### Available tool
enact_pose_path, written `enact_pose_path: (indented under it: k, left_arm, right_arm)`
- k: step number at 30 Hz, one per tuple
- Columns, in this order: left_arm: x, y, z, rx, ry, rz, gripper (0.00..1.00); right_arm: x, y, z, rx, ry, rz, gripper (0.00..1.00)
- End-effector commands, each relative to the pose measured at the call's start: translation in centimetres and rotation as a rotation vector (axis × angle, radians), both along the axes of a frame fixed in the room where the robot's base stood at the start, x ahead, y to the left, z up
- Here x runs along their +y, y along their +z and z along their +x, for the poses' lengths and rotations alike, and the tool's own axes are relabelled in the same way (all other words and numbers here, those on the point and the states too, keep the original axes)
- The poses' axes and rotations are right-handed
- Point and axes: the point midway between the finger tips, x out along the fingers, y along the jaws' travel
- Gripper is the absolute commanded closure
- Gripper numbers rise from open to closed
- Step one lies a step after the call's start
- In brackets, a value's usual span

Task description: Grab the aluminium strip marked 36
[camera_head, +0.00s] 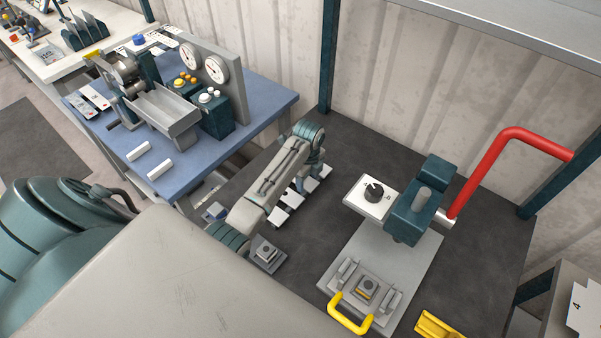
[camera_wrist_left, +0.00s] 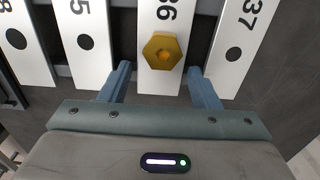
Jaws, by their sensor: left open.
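The white strip marked 36 (camera_wrist_left: 158,82) shows in the middle of the left wrist view, with a gold hexagonal piece (camera_wrist_left: 162,51) on it. My left gripper (camera_wrist_left: 159,68) is open, with one finger on each side of the strip's near end. I cannot tell whether the fingers touch it. Strip 37 (camera_wrist_left: 231,70) lies to the right, and a strip ending in 5 (camera_wrist_left: 88,68) lies to the left. In the head view my left arm reaches over the row of white strips (camera_head: 280,217) and hides part of it; the numbers are unreadable there.
A strip ending in 8 (camera_wrist_left: 22,68) lies further left. In the head view, a bending device with a red lever (camera_head: 495,165) and yellow handle (camera_head: 349,317) stands right of the strips. A blue bench (camera_head: 180,172) with gauges stands at left. Dark tabletop is clear behind the strips.

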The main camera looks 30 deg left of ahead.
Motion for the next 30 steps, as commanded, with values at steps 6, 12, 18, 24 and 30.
enact_pose_path:
  k: [6,12,18,24,30]
  left_arm:
    - [0.0,-0.2,0.0,0.000,0.000,0.000,0.46]
    - [0.0,-0.1,0.0,0.000,0.000,0.000,0.80]
    - [0.0,-0.1,0.0,0.000,0.000,0.000,0.80]
    - [0.0,0.4,0.1,-0.002,0.000,0.000,0.80]
    - [0.1,1.9,0.1,-0.003,0.000,0.001,0.80]
  right_arm:
    - [0.0,0.0,0.0,0.000,0.000,0.000,0.64]
    - [0.0,0.0,0.0,0.000,0.000,0.000,0.64]
    - [0.1,0.0,0.0,0.000,0.000,0.001,0.64]
    - [0.2,-0.4,0.1,-0.001,-0.001,0.002,0.64]
    - [0.2,-1.5,0.1,-0.002,-0.001,0.002,0.64]
